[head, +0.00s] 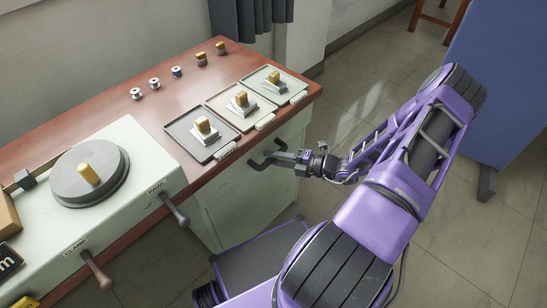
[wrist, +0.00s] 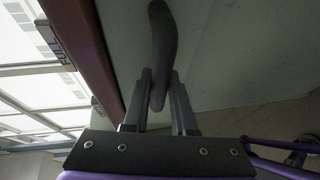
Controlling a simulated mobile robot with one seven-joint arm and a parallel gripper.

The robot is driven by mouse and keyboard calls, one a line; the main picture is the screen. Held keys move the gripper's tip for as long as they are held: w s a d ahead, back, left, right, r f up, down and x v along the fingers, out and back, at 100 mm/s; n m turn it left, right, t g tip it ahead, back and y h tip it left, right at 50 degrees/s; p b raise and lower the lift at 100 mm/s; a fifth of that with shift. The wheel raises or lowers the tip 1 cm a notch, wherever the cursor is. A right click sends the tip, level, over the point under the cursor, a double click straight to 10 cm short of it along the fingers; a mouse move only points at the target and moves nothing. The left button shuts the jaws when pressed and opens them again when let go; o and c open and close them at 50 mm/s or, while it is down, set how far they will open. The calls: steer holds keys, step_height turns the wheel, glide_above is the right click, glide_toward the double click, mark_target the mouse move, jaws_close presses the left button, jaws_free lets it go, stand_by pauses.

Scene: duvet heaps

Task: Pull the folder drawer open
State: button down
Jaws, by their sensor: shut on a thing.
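A pale green-grey front (head: 240,192) under the right end of the table carries a dark curved handle (head: 256,164); I take this front to be the folder drawer. No gap shows clearly around it, so I cannot tell how far it is out. My gripper (head: 271,157) reaches it from the right and is shut on the handle. In the wrist view the handle (wrist: 163,40) runs between the two fingers (wrist: 159,105), with the pale front (wrist: 215,50) behind it.
The red-brown table (head: 150,69) holds three trays (head: 201,134) with brass-knobbed pieces, several small spools and a pale machine (head: 125,150) with levers. A lever (head: 175,209) juts over the front edge. A blue panel (head: 505,80) stands at right.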

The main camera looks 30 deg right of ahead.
steer(key=shift+s+d, duration=0.1)
stand_by(0.3)
steer(key=s+d+p, duration=0.1)
steer(key=s+d, duration=0.2)
steer(key=s, duration=0.5)
steer(key=s+d+p, duration=0.1)
steer(key=s+d, duration=0.2)
steer(key=s, duration=0.6)
steer(key=shift+s+d, duration=0.2)
steer(key=shift+s, duration=0.1)
steer(key=c, duration=0.7)
jaws_free()
steer(key=shift+c, duration=0.2)
steer(key=v, duration=1.7)
steer(key=shift+s+r, duration=0.15)
